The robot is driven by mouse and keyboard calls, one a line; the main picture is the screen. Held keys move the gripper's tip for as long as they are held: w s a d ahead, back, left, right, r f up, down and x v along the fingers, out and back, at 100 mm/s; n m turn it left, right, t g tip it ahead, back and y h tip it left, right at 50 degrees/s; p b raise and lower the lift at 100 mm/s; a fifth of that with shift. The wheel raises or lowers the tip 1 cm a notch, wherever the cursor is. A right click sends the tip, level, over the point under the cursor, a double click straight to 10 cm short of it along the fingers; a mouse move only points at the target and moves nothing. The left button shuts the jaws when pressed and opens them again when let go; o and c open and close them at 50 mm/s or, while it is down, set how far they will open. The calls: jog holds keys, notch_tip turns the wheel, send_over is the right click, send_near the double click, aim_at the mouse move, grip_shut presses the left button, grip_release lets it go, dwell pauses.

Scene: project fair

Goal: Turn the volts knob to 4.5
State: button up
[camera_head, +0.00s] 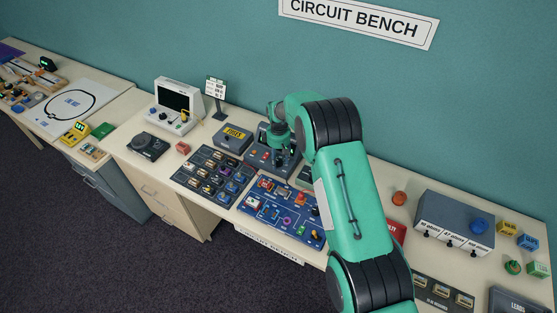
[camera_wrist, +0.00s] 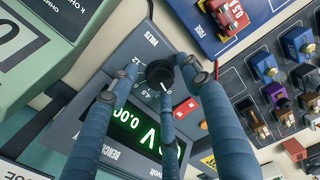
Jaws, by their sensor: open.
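The volts knob (camera_wrist: 160,74) is a round black dial on a dark grey bench supply (camera_wrist: 125,50), under the word VOLTS. The green display (camera_wrist: 128,117) appears upside down and seems to read 0.00 V. My gripper (camera_wrist: 155,88) is open, its blue fingers spread around the knob; one fingertip overlaps the knob's right edge, and I cannot tell whether it touches. In the head view my gripper (camera_head: 279,138) is over the supply (camera_head: 265,159), hiding the knob.
A blue circuit board (camera_head: 275,213) and a rack of small modules (camera_head: 214,175) lie in front of the supply. A grey FUSES box (camera_head: 232,138) stands to its left.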

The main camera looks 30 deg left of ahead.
jog(key=c, duration=1.1)
jog(key=shift+c, duration=0.2)
jog(key=shift+f+m+b, duration=0.1)
jog(key=shift+m+b, duration=0.3)
jog(key=shift+b, duration=0.05)
jog(key=m+b, duration=0.3)
jog(key=m, duration=0.1)
jog(key=m+b, duration=0.1)
jog(key=m, duration=0.2)
jog(key=shift+b, duration=0.4)
jog(key=shift+m+b, duration=0.7)
jog(key=shift+m, duration=1.3)
jog(key=o, duration=1.1)
